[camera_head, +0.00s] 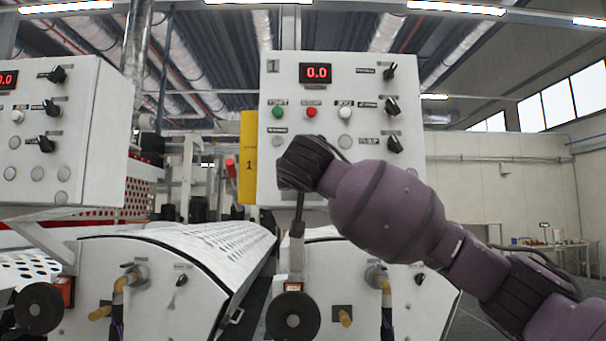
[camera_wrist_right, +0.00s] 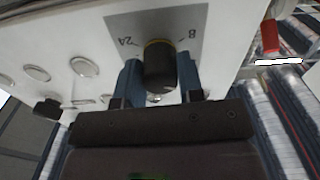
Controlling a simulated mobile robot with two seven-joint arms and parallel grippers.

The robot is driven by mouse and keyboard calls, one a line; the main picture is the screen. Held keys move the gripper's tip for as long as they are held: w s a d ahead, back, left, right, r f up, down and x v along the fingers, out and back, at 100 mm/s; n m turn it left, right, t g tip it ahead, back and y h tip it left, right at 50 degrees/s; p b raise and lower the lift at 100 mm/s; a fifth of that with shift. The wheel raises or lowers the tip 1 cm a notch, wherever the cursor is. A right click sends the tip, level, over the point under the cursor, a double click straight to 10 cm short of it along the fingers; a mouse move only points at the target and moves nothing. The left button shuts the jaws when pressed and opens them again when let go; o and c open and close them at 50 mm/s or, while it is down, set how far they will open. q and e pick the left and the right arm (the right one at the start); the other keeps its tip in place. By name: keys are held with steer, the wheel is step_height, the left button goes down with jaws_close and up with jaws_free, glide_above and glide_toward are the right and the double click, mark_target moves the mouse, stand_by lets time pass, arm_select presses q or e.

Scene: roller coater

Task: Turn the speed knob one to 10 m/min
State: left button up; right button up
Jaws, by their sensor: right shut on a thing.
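The control panel (camera_head: 265,95) marked 1 stands in the middle of the head view, and its red display (camera_head: 317,73) reads 0.0. My right gripper (camera_head: 304,165) is at the lower left of this panel's face; its hand hides what is behind it there. In the right wrist view the right gripper's blue fingers (camera_wrist_right: 160,82) are shut on a black knob (camera_wrist_right: 160,68), one on each side. I take it as the speed knob one. A grey scale plate behind it shows 24 on the left and 8 on the right. My left gripper is not in view.
The panel also carries a green button (camera_head: 278,112), a red button (camera_head: 312,113), a white button (camera_head: 345,113) and several black switches at right. A second panel (camera_head: 85,120) stands at left. White machine covers (camera_head: 150,260) and black handwheels (camera_head: 293,316) are below.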

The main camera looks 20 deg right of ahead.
steer(key=shift+r+n+p, duration=0.1)
steer(key=shift+n+p, duration=0.7)
steer(key=shift+n, duration=0.4)
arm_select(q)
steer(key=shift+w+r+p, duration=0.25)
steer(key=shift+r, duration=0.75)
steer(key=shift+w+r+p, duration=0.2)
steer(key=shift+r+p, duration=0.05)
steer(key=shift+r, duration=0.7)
arm_select(e)
steer(key=shift+n, duration=1)
steer(key=o, duration=0.9)
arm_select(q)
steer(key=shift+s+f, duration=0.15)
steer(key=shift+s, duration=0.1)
arm_select(e)
steer(key=shift+s, duration=0.1)
